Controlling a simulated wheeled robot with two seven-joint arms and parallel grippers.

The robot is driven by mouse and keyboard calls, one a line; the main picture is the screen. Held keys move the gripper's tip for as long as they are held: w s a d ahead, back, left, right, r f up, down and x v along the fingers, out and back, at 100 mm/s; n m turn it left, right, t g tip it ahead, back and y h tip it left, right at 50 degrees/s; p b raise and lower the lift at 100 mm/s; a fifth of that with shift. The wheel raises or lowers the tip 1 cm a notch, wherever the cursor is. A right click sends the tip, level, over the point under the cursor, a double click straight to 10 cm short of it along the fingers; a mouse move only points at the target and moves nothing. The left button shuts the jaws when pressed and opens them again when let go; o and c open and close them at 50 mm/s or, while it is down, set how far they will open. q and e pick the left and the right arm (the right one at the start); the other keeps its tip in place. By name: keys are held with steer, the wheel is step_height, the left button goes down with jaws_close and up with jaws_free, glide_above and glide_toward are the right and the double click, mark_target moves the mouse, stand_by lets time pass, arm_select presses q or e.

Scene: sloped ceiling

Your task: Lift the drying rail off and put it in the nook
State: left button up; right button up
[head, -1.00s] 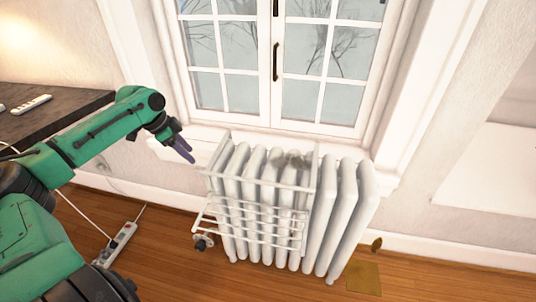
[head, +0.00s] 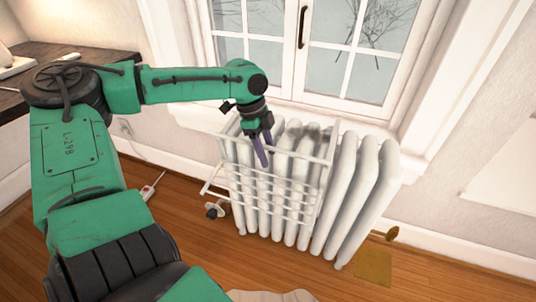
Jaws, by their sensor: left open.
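The drying rail (head: 272,192) is a white wire rack hung on the front of a white ribbed radiator (head: 365,185) beneath the window. Its upper frame reaches over the radiator top and its lower bars stand out in front. My left gripper (head: 263,150) is open, with purple fingers pointing down at the rail's upper part, left of its middle. I cannot tell whether the fingers touch a bar. A pale recess (head: 505,180) shows in the wall at the far right, cut off by the frame; I cannot tell if it is the nook. My right gripper is out of view.
The window (head: 345,60) and its sill stand close behind the radiator. A valve (head: 215,210) sticks out low at the radiator's left. A dark desk (head: 95,55) is at the left, with a power strip (head: 148,190) on the floor. A brass plate (head: 373,267) lies right of the radiator.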

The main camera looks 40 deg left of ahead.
mark_target(268, 146)
arm_select(q)
steer(key=shift+x, duration=0.8)
jaws_close()
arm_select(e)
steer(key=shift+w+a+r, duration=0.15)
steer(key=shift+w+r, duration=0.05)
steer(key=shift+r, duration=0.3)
arm_select(q)
steer(key=shift+r+p, duration=2.9)
steer(key=shift+p, duration=0.1)
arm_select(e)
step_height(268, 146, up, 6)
arm_select(q)
steer(key=shift+f, duration=0.1)
